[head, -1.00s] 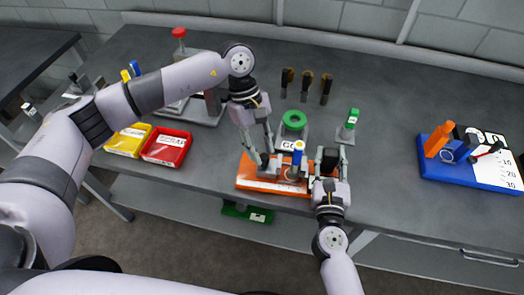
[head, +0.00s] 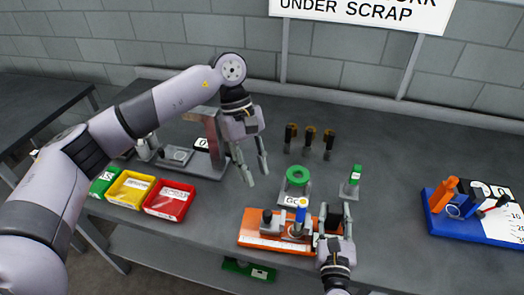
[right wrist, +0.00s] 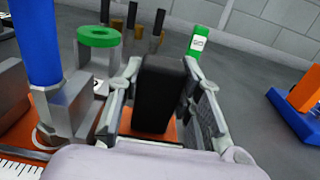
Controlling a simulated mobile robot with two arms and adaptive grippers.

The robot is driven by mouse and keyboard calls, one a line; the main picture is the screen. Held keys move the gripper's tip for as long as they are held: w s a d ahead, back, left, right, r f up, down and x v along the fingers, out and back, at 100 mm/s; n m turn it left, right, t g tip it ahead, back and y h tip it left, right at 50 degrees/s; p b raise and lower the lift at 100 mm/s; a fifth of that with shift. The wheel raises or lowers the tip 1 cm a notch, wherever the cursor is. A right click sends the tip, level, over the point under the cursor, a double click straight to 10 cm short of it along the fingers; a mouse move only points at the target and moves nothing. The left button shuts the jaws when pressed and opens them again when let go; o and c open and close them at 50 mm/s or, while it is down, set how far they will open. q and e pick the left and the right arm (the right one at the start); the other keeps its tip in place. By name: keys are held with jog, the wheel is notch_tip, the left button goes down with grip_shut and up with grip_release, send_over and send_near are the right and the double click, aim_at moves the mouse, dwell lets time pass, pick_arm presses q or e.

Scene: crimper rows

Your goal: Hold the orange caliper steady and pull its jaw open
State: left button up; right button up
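The orange caliper (head: 275,241) lies near the table's front edge in the head view. It has a scale strip, a dark knob, a grey post with a blue top (head: 300,213), and a black block (right wrist: 163,92) at its right end. My right gripper (head: 334,207) has its fingers on both sides of the black block, apparently closed against it; in the right wrist view the block stands upright between the fingers. My left gripper (head: 257,177) is open and empty, raised behind and left of the caliper, touching nothing. The caliper's lower right is partly hidden by my right gripper.
A green ring on a stand (head: 298,176) and a small green-topped piece (head: 354,175) stand just behind the caliper. Several dark posts (head: 310,137) are further back. Yellow (head: 131,190) and red (head: 170,202) bins are left, a blue tray (head: 468,226) right.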

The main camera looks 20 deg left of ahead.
jog(key=o, duration=0.5)
jog(key=shift+o, duration=0.2)
